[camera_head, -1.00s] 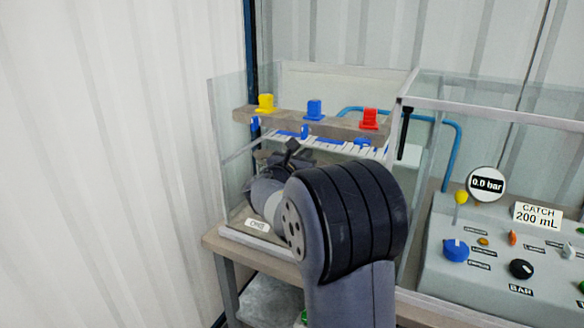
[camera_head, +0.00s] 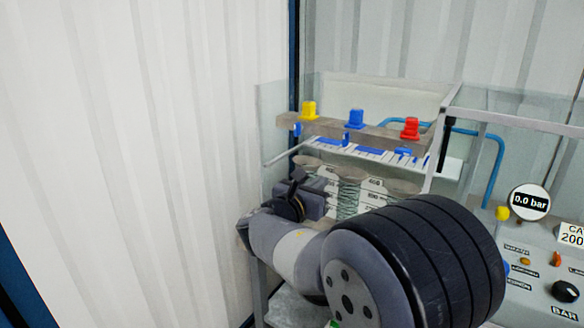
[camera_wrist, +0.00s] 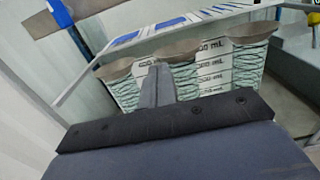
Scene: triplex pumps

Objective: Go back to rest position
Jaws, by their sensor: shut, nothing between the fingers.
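In the head view my arm reaches in from the lower right, with its big dark joint in front. My gripper (camera_head: 298,178) is at the front left of the glass-walled test rig, held above the bench. In the wrist view my gripper's fingers (camera_wrist: 156,75) are together with nothing between them. They point toward several marked cylinders (camera_wrist: 208,78) with brownish funnel tops, and appear short of them. In the head view the cylinders (camera_head: 350,193) stand behind my gripper, partly hidden.
Yellow (camera_head: 309,110), blue (camera_head: 355,119) and red (camera_head: 410,128) valves sit on a beam above the cylinders. The control panel (camera_head: 516,292), with a 0.0 bar gauge (camera_head: 530,203), is at the right. A corrugated white wall (camera_head: 130,150) is at the left, with open space before it.

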